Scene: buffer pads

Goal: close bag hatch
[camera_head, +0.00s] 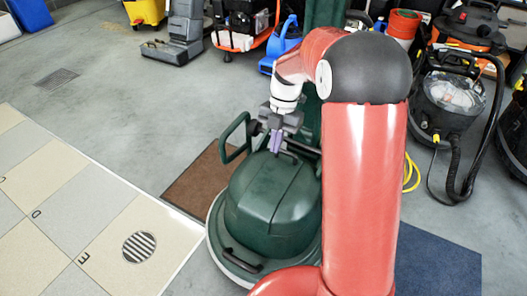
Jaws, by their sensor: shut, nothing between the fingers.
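A dark green floor machine (268,205) stands in the middle on a round pale base. Its rounded cover, apparently the bag hatch, looks lowered over the body, but I cannot tell whether it is fully closed. A black grip (243,260) sits at its near edge, and a green loop handle (226,142) stands out at its upper left. My gripper (275,150) points down at the machine's far upper edge, shut and empty. I cannot tell whether its purple fingertips touch the cover. My red arm hides the machine's right side.
A brown mat (203,185) lies left of the machine and a blue mat (435,265) lies at the right. Vacuums, including a grey and black one (450,100) with a hose, line the back and right. A yellow cable (411,172) lies behind my arm. The left floor is clear.

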